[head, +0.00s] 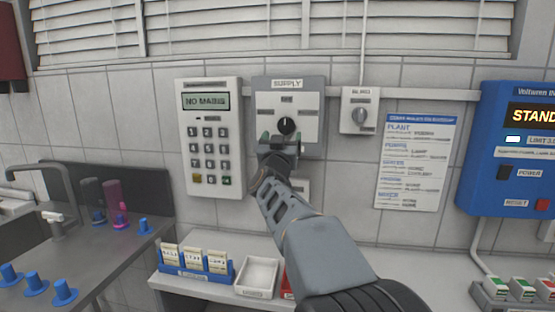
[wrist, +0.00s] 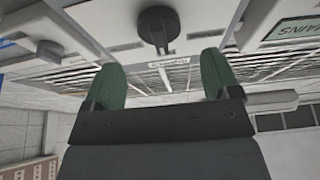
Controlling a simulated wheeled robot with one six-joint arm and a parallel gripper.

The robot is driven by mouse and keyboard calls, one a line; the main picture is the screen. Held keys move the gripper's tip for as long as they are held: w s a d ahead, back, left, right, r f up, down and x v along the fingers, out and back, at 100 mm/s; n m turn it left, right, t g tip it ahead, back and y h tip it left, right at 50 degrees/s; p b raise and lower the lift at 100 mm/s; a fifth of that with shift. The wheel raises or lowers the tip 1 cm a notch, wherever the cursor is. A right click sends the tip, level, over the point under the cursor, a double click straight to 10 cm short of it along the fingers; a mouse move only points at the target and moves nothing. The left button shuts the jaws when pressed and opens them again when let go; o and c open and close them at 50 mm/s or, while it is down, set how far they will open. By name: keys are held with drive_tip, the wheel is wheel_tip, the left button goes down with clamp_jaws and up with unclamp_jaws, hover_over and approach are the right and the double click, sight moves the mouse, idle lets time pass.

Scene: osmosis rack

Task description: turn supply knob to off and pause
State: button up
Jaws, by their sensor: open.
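The supply knob (head: 287,126) is a round black knob on a grey wall panel labelled SUPPLY (head: 314,100). It has a pale pointer mark that looks upright in the head view. My gripper (head: 280,142) is just below and in front of the knob, with its arm reaching up from the lower right. In the wrist view the knob (wrist: 158,28) is ahead of and between the two green fingertips (wrist: 160,68), which are apart and empty. I see no contact between fingers and knob. My gripper hides the lower part of the panel.
A keypad (head: 209,138) with a display is on the wall to the left. A small blind switch box (head: 360,110) is close on the right, then a paper notice (head: 417,160) and a blue unit (head: 510,150). A bench below holds a blue card rack (head: 196,272) and a white tray (head: 257,292).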

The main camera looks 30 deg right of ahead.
drive_tip(key=v, duration=0.8)
drive_tip(key=shift+b, duration=0.4)
